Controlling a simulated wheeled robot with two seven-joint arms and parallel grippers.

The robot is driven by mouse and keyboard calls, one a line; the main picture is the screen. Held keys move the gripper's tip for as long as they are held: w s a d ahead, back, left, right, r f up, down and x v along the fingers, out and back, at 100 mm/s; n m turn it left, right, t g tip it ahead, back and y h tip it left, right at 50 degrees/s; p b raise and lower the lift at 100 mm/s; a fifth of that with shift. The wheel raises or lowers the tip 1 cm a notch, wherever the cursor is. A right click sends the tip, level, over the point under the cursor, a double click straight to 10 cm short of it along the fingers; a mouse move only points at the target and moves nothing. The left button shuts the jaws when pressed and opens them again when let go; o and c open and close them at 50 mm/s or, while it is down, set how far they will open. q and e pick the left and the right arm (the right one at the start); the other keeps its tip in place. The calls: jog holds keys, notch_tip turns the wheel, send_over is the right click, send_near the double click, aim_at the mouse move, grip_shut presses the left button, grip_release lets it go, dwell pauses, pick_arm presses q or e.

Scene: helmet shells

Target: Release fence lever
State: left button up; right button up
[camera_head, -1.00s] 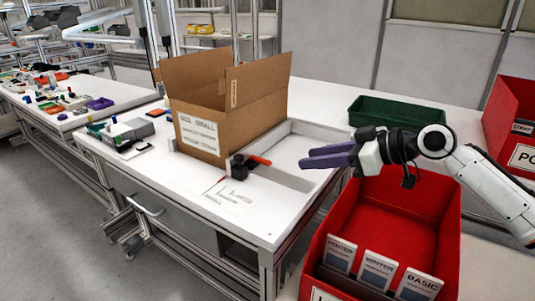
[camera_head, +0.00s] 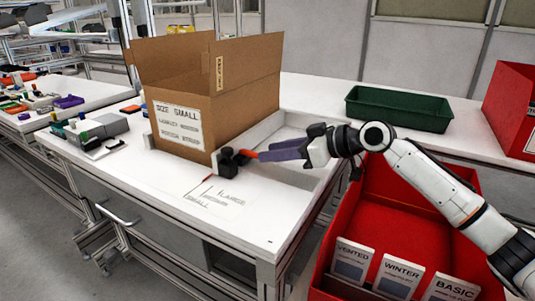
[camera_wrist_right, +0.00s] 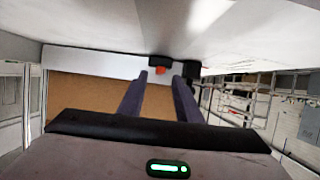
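The fence lever is an orange-red handle (camera_head: 246,154) on a black clamp block (camera_head: 231,163), at the front right corner of the cardboard box. My right gripper (camera_head: 265,152) has long purple fingers that point left, their tips right at the orange handle. In the right wrist view the fingers (camera_wrist_right: 161,80) are apart, with the orange lever end (camera_wrist_right: 160,70) showing between and just beyond their tips. I cannot tell whether they touch it. The black clamp (camera_wrist_right: 178,67) shows behind it. My left gripper is not in view.
The open cardboard box (camera_head: 190,120) stands on the white table (camera_head: 150,180) against a pale fence frame (camera_head: 270,130). Size lines are marked on the tabletop. A green bin (camera_head: 398,108) stands behind, and a red bin (camera_head: 385,210) with card labels is at the front right.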

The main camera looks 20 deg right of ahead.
aim_at(252, 154)
jog(key=shift+x, duration=1.2)
